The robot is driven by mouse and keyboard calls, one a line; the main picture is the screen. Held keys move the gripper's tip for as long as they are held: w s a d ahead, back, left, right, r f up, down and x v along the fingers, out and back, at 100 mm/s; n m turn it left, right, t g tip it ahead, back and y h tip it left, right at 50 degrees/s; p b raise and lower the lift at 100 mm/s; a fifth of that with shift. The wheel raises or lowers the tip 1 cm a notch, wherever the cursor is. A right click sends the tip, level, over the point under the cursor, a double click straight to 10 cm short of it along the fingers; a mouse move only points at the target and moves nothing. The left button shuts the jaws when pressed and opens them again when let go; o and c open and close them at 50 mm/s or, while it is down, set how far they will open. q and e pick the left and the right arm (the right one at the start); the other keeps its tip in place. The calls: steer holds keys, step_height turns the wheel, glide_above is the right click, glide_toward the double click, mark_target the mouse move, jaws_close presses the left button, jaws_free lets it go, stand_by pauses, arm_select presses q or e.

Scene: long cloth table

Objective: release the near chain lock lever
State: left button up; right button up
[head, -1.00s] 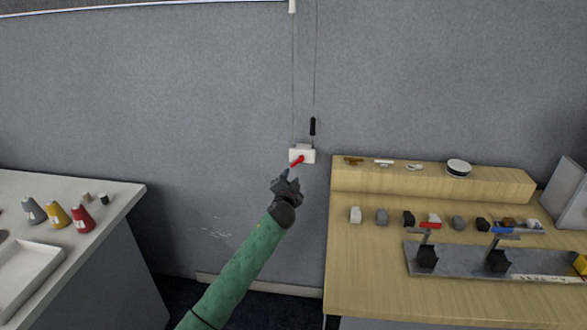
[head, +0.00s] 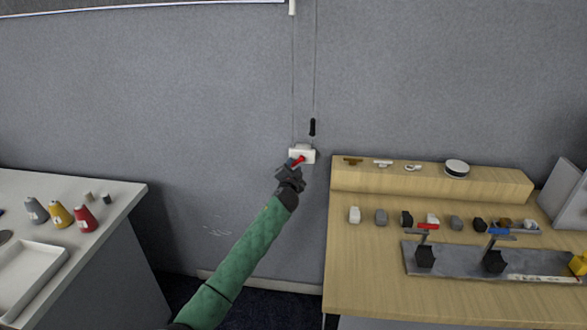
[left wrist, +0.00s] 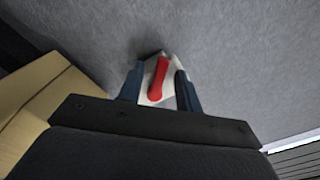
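A white chain lock box (head: 303,153) is fixed on the grey wall, with thin chains running up from it. Its red lever (head: 299,160) slants across the front. In the left wrist view the red lever (left wrist: 159,79) stands out from the white box (left wrist: 173,74). My left gripper (head: 290,170) is at the box, just below the lever in the head view. In the left wrist view its two blue fingers (left wrist: 158,90) are apart, one on each side of the lever; contact cannot be made out. My right gripper is in neither view.
A black handle (head: 312,127) hangs just above the box. A wooden bench (head: 370,265) with small parts and a metal plate with two clamps stands at right. A white table (head: 105,210) with coloured cones stands at left. Bare wall lies around the box.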

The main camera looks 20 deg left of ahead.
arm_select(q)
jaws_close()
steer(key=shift+a+r+m, duration=0.1)
steer(key=shift+m, duration=0.2)
steer(key=shift+a+r+m+p, duration=0.15)
steer(key=shift+r+m+p, duration=0.15)
steer(key=shift+m, duration=0.5)
steer(key=m, duration=0.2)
steer(key=r+m+p, duration=0.1)
steer(key=m, duration=0.1)
steer(key=shift+s+a+m, duration=0.15)
steer(key=shift+a+m, duration=0.05)
steer(key=shift+m, duration=0.1)
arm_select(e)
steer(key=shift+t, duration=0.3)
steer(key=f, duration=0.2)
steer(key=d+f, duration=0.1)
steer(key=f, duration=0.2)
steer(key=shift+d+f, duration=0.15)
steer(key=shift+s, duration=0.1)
